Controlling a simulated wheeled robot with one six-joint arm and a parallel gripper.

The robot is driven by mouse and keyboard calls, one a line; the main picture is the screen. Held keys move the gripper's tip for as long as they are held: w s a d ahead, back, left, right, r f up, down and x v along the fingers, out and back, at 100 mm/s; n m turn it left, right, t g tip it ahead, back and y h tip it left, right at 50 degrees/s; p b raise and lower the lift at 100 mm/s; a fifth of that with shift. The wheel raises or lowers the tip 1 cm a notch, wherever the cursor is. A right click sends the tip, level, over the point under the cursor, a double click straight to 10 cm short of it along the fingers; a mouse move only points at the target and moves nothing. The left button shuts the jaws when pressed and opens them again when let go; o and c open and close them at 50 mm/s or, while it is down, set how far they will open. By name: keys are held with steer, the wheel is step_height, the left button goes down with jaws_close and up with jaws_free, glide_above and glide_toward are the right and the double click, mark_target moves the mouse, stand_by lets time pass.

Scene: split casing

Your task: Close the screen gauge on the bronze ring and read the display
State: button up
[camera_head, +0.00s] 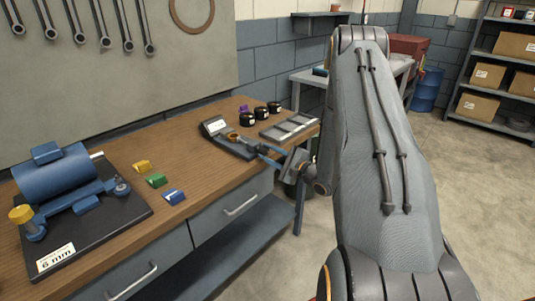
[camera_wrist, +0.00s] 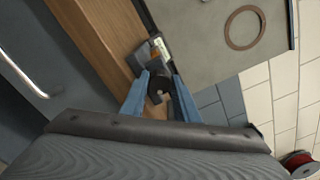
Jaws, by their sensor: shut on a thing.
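The screen gauge (camera_head: 216,127) lies on the wooden bench, a dark body with a pale lit display at its far left end. A small bronze ring (camera_head: 233,137) shows at the gauge, close to the display; the exact fit around it is too small to tell. My gripper (camera_head: 262,149) reaches in from the right with blue fingers. In the wrist view my gripper (camera_wrist: 160,97) is shut on a dark grey part that seems to belong to the gauge. The display (camera_wrist: 162,47) shows beyond the fingers, but its reading is not legible.
A blue motor-like unit (camera_head: 60,178) stands on a black plate labelled "6 mm" at left. Yellow, green and blue blocks (camera_head: 157,180) lie on the bench (camera_head: 200,190). Black jars (camera_head: 261,112) and a grey slotted tray (camera_head: 290,126) sit behind my gripper.

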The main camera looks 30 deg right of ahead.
steer(key=o, duration=1.1)
steer(key=shift+s, duration=0.1)
steer(key=b+v, duration=0.2)
steer(key=v, duration=0.5)
steer(key=shift+s+d, duration=0.15)
steer(key=shift+s, duration=0.15)
